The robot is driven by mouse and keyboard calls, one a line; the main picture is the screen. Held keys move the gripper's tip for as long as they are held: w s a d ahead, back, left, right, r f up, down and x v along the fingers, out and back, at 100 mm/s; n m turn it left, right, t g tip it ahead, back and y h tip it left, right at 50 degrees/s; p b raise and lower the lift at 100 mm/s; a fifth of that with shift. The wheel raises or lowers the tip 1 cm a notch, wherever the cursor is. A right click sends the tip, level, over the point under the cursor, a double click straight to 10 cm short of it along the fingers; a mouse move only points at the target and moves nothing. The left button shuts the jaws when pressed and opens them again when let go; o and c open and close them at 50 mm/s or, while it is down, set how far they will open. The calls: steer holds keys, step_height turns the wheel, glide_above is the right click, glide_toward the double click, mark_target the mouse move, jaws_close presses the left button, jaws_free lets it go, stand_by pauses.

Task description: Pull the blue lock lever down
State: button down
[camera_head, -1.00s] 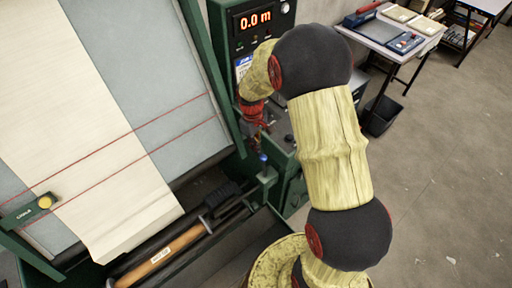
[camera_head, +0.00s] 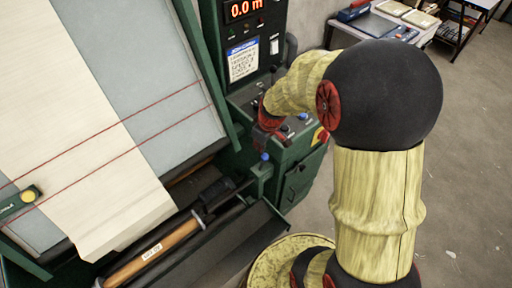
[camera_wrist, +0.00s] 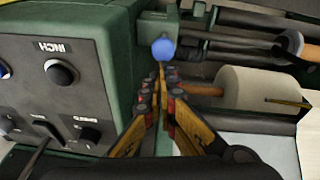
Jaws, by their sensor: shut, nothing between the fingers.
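The lock lever's blue ball knob (camera_head: 265,157) sits on a green bracket at the right end of the roller. It also shows in the wrist view (camera_wrist: 163,49), upright just beyond my fingertips. My gripper (camera_wrist: 161,75) is shut and empty, its tips pointing at the knob from just below it in the picture. I cannot tell whether they touch it. In the head view my red wrist (camera_head: 268,115) is above the knob, and my fingers are mostly hidden there.
A green control box (camera_head: 300,155) with knobs and switches stands close beside the lever; its INCH button (camera_wrist: 60,73) is left of my fingers. A wooden-handled roller (camera_head: 150,255) and pale cloth (camera_head: 75,110) lie to the left. Open floor (camera_head: 465,190) is at right.

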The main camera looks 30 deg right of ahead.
mark_target(265, 154)
steer(key=s+b, duration=0.1)
steer(key=s+t+b, duration=0.1)
steer(key=b, duration=0.1)
steer(key=s+f+b, duration=0.1)
steer(key=shift+d+t+b, duration=0.3)
steer(key=shift+d+t, duration=0.1)
steer(key=s+d+f+b, duration=0.1)
steer(key=s+b, duration=0.5)
steer(key=shift+f, duration=0.4)
steer(key=p+v, duration=0.4)
steer(key=v, duration=0.7)
steer(key=shift+s+r+p, duration=0.25)
steer(key=shift+r+p, duration=0.05)
steer(key=shift+a, duration=0.1)
